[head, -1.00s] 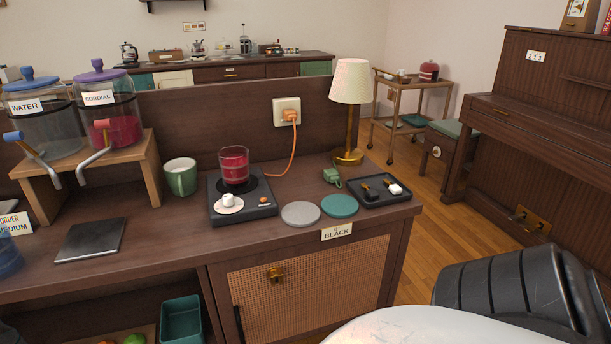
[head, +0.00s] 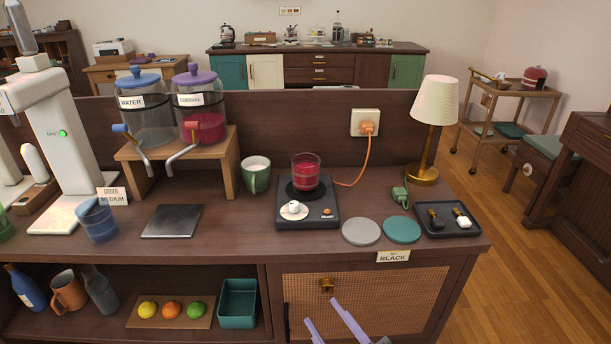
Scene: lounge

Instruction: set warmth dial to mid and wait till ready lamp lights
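A dark warmer (head: 313,222) stands on the counter, plugged in by an orange cord. A glass of red drink (head: 305,174) sits on its round plate. On its front left is a white dial knob (head: 293,207) on a pale disc; the pointer direction is too small to read. At its front right is a small orange spot (head: 327,212), perhaps the lamp; I cannot tell whether it is lit. My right gripper (head: 322,311) shows two lavender fingers, apart and empty, low in front of the cabinet door, below and clear of the warmer. My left gripper is out of view.
A green mug (head: 255,175) stands left of the warmer. Grey (head: 361,231) and teal (head: 402,229) discs lie to its right, with a black tray (head: 447,220) and a lamp (head: 433,125) beyond. The counter's front edge lies between my gripper and the warmer.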

